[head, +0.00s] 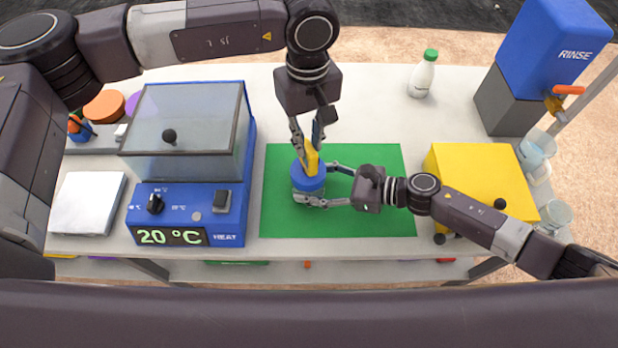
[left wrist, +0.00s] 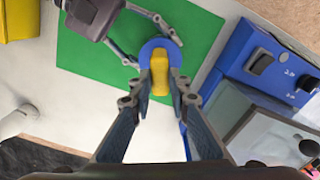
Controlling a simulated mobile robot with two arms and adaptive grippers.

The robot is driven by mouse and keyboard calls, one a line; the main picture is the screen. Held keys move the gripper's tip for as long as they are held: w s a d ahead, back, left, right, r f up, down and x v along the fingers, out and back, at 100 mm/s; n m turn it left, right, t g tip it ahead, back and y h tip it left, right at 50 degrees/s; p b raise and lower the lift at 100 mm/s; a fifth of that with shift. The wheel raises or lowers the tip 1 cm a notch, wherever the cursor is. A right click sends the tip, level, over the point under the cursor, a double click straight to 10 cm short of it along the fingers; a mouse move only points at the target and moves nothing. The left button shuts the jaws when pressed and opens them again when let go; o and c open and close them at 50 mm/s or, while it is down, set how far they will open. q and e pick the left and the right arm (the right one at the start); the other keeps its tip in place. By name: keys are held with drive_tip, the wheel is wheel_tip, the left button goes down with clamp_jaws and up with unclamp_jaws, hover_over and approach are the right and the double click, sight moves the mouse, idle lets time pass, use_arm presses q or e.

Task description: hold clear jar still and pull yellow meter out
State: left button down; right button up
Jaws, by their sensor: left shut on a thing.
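The clear jar (head: 307,197) stands on the green mat (head: 375,222), mostly hidden under a round blue top (head: 308,178). The yellow meter (head: 312,160) stands upright in the blue top; its lower part is hidden. My left gripper (head: 309,150) comes from above and is shut on the yellow meter. In the left wrist view, the yellow meter (left wrist: 160,62) sits between its fingertips, with the blue top (left wrist: 150,45) around it. My right gripper (head: 318,184) reaches in from the right, its fingers on both sides of the jar and seemingly closed against it.
A blue heater (head: 228,205) with a glass cover stands left of the mat. A yellow box (head: 470,165) stands at the right, under my right arm. A blue rinse tank (head: 545,50) and a white bottle with a green cap (head: 422,78) stand farther back. The table behind the mat is clear.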

use_arm(q)
drive_tip(key=shift+r, duration=0.4)
drive_tip(key=shift+r, duration=2.3)
use_arm(e)
drive_tip(key=shift+s+f, duration=0.1)
drive_tip(key=o, duration=1.4)
drive_tip(key=shift+c, duration=0.2)
drive_tip(key=v, duration=1.2)
use_arm(q)
drive_tip(key=shift+s, duration=0.15)
use_arm(e)
drive_tip(key=shift+s, duration=0.1)
